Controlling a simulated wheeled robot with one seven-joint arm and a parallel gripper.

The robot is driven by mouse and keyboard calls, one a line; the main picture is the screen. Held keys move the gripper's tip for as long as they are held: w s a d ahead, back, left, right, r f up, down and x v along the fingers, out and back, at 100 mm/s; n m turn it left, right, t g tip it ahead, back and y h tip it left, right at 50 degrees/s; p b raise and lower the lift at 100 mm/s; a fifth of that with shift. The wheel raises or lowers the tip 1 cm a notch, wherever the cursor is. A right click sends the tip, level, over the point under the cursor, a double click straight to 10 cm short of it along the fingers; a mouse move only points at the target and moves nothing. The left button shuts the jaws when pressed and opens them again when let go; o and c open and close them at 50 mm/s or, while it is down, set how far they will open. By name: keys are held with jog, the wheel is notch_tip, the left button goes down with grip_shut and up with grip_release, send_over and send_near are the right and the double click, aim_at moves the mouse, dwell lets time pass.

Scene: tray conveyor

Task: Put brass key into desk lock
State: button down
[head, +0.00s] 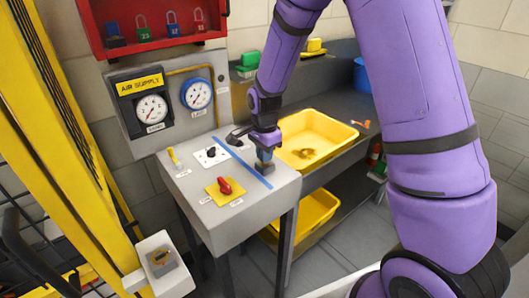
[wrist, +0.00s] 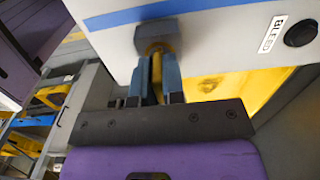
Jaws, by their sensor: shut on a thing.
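My gripper (head: 265,165) is at the right edge of the grey control desk (head: 215,225), beside the blue stripe. In the wrist view, the two blue-grey fingers (wrist: 157,78) are shut on a narrow brass-coloured piece, the brass key (wrist: 157,68). Only a sliver of the key shows between the fingers. Its far end meets or lies just in front of a dark grey-brown block (wrist: 157,28) on the pale desk surface, which may be the desk lock. I cannot tell whether the key is inside it. In the head view the gripper hides this spot.
The desk top carries a red knob (head: 225,186) on a yellow plate and a black knob (head: 211,152). A gauge panel (head: 170,102) stands behind. A yellow tray (head: 335,128) is on the bench at right. A pale stand (head: 175,284) holds a grey block at lower left.

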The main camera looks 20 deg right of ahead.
jog(key=shift+f, duration=0.35)
jog(key=c, duration=1.1)
grip_release()
notch_tip(320, 180, up, 10)
jog(key=shift+r, duration=0.4)
